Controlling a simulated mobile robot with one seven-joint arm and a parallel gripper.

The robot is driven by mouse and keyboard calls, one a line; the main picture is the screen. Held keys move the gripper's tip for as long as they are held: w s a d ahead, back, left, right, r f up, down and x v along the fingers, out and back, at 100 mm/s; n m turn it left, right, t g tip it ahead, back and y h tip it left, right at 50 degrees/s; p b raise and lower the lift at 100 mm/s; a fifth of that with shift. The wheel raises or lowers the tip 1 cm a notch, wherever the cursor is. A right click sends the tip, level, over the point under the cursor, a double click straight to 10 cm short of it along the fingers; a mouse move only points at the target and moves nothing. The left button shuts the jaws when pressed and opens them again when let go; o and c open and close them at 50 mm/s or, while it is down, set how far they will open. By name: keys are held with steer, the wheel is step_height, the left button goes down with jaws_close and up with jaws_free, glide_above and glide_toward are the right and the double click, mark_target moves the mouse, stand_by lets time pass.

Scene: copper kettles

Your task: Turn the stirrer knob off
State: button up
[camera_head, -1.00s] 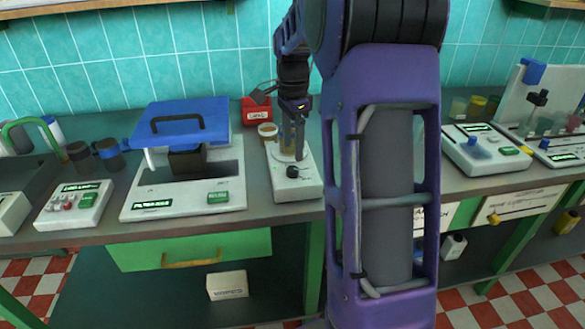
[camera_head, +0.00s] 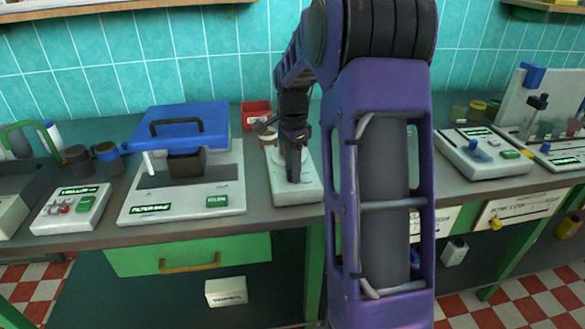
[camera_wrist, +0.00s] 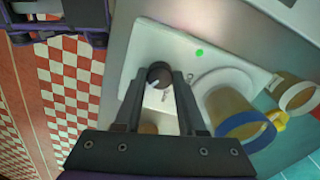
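The stirrer is a white slab on the bench, seen in the head view (camera_head: 311,186) and in the wrist view (camera_wrist: 150,42). Its dark round knob (camera_wrist: 159,74) has a pale pointer mark and shows in the wrist view. A small green dot (camera_wrist: 199,53) is on the slab. My gripper (camera_wrist: 160,74) is open, with one finger on each side of the knob and a slim gap showing at each side. I cannot tell how deep the tips reach. In the head view my gripper (camera_head: 293,180) covers the knob.
The bench's front edge is near.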

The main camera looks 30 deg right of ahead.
jaws_close()
steer(key=shift+r+n, duration=0.1)
steer(key=shift+n, duration=0.3)
steer(key=shift+n+p, duration=0.6)
steer(key=shift+p, duration=0.05)
steer(key=n+p, duration=0.1)
steer(key=n, duration=0.2)
steer(key=shift+p, duration=0.35)
steer(key=n+p, duration=0.2)
steer(key=n, duration=0.4)
steer(key=shift+n, duration=0.3)
steer(key=n+p, duration=0.2)
steer(key=n, duration=0.4)
steer(key=shift+n, duration=0.3)
steer(key=n+p, duration=0.1)
steer(key=n, duration=0.4)
steer(key=shift+n+p, duration=0.3)
